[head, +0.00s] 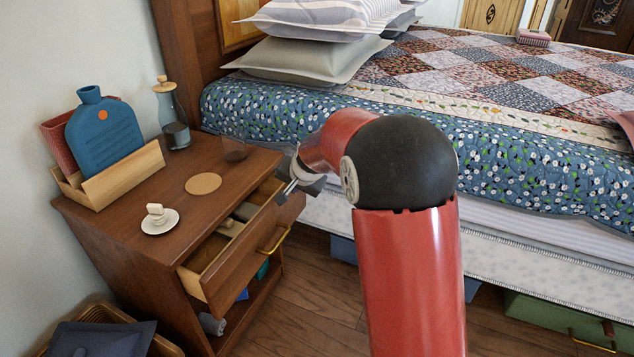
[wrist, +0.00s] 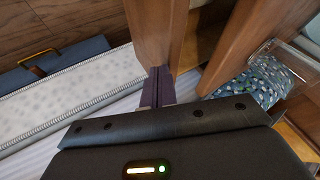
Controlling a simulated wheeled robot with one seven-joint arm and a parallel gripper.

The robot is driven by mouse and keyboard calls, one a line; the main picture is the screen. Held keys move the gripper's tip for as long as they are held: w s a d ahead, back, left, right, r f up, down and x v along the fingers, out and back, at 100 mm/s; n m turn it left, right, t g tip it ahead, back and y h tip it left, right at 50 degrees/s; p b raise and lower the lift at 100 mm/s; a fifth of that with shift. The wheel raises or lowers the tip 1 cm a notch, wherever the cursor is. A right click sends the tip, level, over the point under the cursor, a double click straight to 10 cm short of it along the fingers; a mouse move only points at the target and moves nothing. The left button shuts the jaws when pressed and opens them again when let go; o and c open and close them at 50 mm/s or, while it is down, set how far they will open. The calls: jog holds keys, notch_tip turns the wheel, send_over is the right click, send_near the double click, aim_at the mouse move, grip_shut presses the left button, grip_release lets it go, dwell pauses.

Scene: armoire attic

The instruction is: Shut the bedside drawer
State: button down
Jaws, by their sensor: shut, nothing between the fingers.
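The bedside drawer (head: 243,247) stands part-way out of the wooden nightstand (head: 120,225), with several small things inside and a brass handle (head: 274,241) on its front. My gripper (head: 300,184) is at the drawer's far right end, by the top of its front; my own arm hides part of this area. In the wrist view my gripper (wrist: 160,88) has its dark fingers closed together with nothing between them. The fingertips are close to the wooden drawer front (wrist: 150,35); I cannot tell whether they touch it.
On the nightstand are a wooden holder (head: 110,178) with a blue hot-water bottle (head: 103,132), a coaster (head: 203,184), a saucer (head: 160,221) and a glass bottle (head: 170,110). The bed (head: 510,175) stands close behind and to the right. A basket (head: 165,345) is at bottom left.

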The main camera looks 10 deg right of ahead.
jog(key=shift+w+a+p, duration=0.45)
jog(key=shift+w+a, duration=0.2)
jog(key=shift+a, duration=0.25)
jog(key=shift+w+a+p, duration=0.45)
jog(key=shift+w+a, duration=0.2)
jog(key=shift+a, duration=0.25)
